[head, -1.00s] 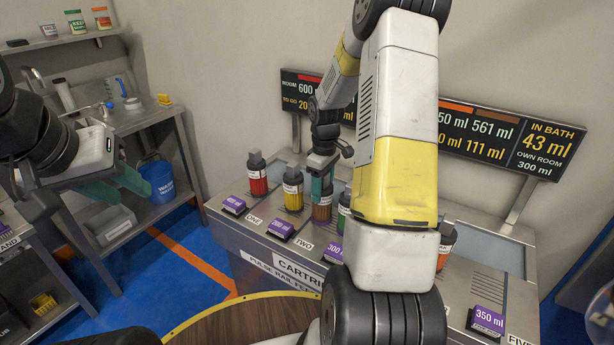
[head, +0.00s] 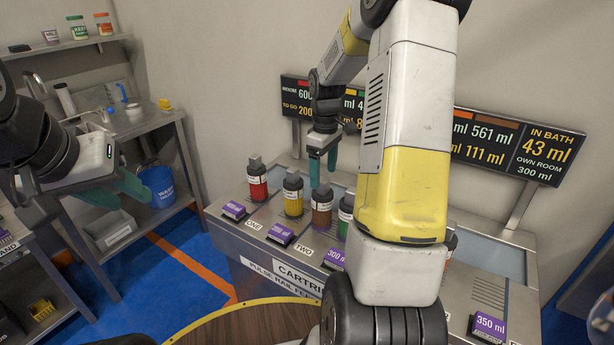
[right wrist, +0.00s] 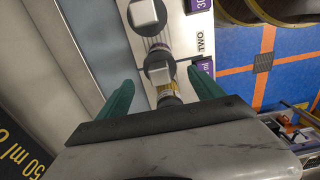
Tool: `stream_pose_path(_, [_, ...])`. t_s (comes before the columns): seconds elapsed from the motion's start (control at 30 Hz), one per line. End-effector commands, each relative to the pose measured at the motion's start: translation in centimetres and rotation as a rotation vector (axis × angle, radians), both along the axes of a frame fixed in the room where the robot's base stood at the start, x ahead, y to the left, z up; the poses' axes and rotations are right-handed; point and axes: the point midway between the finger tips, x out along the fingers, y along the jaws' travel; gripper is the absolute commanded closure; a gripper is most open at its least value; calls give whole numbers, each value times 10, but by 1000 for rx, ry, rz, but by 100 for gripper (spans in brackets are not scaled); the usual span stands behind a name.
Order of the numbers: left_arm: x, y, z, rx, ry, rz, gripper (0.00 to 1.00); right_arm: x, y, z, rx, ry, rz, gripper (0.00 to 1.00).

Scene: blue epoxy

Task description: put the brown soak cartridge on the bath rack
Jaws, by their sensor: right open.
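In the right wrist view, a grey-capped cartridge with a yellow body (right wrist: 163,80) shows between the open fingers (right wrist: 162,75). Another grey cap shows at the top; its body colour is unclear there. My left gripper (head: 118,190) is open and empty at the left. I cannot pick out the bath rack.
A red cartridge (head: 257,182) stands left of the yellow one. Purple volume tags (head: 281,234) line the rail's front. Displays (head: 515,145) hang behind it. My right arm hides much of the rail's right part. A steel bench (head: 140,125) stands at the left.

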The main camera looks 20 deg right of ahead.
Motion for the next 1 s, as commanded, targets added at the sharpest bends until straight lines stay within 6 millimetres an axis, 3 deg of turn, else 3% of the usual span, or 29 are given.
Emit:
stream_pose_path(0.1, [0,0,0,0,0,0,64,1,0,22,-1,-3,0,23])
stream_pose_path(0.3, [0,0,0,0,0,0,64,-1,1,42,0,-3,-2,23])
stream_pose_path(0.47, [0,0,0,0,0,0,64,-17,16,73,0,-55,-53,23])
stream_pose_path(0.57, [0,0,0,0,0,0,64,-42,34,106,12,-125,-131,23])
stream_pose_path(0.73, [0,0,0,0,0,0,64,-101,69,153,77,-256,-294,23])
stream_pose_path(0.83, [0,0,0,0,0,0,64,-138,87,170,138,-327,-388,23])
stream_pose_path(1.0, [0,0,0,0,0,0,64,-192,110,180,257,-412,-527,23])
